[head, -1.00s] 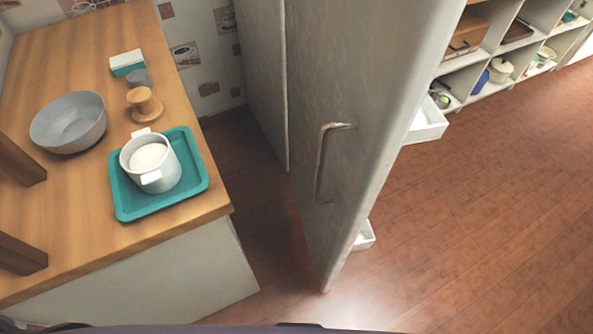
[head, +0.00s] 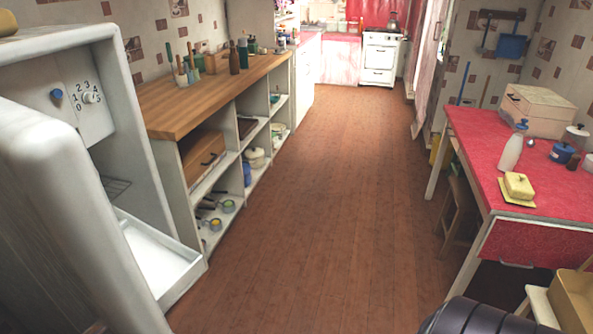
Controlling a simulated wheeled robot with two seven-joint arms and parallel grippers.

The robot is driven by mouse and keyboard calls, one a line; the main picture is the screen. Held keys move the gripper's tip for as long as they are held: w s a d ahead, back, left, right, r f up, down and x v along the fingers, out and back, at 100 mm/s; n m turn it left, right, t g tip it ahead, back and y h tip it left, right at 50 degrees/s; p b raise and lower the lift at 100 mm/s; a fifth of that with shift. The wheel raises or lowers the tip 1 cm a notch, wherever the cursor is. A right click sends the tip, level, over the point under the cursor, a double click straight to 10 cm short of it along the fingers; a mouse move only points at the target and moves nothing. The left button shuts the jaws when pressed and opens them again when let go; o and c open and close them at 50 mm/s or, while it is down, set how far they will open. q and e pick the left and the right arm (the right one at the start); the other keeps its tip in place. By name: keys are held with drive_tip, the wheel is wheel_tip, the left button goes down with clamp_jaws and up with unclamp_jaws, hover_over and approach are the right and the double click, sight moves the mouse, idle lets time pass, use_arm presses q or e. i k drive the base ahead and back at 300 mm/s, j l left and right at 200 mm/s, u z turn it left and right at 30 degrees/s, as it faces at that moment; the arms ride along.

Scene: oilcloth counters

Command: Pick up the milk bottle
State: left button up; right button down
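A white bottle with a blue-grey cap, which looks like the milk bottle (head: 512,148), stands upright on the red-covered table (head: 470,131) at the right of the head view. It is near the table's left edge, behind a yellow butter dish (head: 518,187). Neither of my grippers shows in the head view.
An open fridge (head: 70,200) stands at the left, its door swung out. A wooden-topped shelf unit (head: 215,85) runs along the left wall. A stool (head: 458,205) stands under the table's edge. The wooden floor (head: 330,200) between is clear.

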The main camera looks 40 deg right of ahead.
sight(510, 153)
drive_tip(key=z, duration=2.7)
drive_tip(key=k+l, duration=0.05)
